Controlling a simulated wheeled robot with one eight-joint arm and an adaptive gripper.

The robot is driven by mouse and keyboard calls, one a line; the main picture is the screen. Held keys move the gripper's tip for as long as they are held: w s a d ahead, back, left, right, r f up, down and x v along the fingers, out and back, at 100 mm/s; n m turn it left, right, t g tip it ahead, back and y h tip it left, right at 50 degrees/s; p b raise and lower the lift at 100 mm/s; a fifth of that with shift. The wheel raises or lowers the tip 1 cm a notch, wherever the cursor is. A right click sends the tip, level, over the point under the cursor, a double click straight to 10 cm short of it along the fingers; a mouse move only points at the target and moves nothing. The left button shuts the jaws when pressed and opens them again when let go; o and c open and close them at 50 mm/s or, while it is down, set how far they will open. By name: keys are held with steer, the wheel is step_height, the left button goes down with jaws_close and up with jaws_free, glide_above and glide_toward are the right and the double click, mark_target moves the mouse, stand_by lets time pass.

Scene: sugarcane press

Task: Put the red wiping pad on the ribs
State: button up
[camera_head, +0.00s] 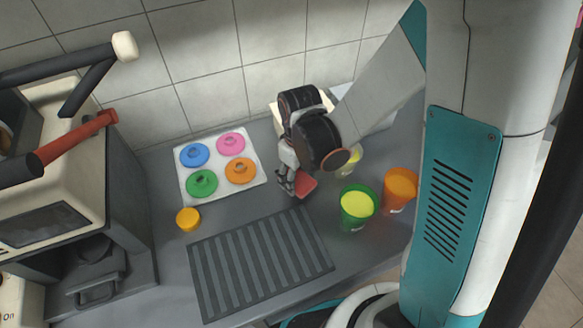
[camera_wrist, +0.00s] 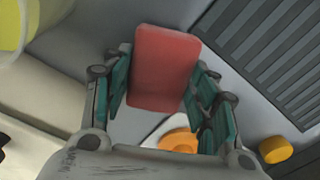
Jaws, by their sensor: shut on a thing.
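The red wiping pad (camera_wrist: 164,68) is a flat rounded block held between the two fingers of my gripper (camera_wrist: 160,85) in the wrist view. In the head view the red pad (camera_head: 305,184) shows at the tip of my gripper (camera_head: 294,184), which points down just beyond the back right corner of the ribs. The ribs are a dark grey ribbed panel (camera_head: 258,262) on the counter, with nothing on it. The ribbed panel also shows at the upper right of the wrist view (camera_wrist: 262,48). I cannot tell how far the pad is above the counter.
A white tray (camera_head: 212,177) with blue, pink, green and orange lids lies left of my gripper. A green cup (camera_head: 357,207) and an orange cup (camera_head: 400,189) stand to the right. The press (camera_head: 60,195) stands at the left.

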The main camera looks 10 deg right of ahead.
steer(key=w, duration=0.1)
steer(key=w+b, duration=0.1)
steer(key=w+f, duration=0.1)
steer(key=w, duration=0.1)
steer(key=shift+a+b, duration=0.4)
steer(key=shift+f, duration=0.1)
steer(key=shift+f, duration=0.15)
steer(key=o, duration=0.7)
steer(key=shift+o, duration=0.2)
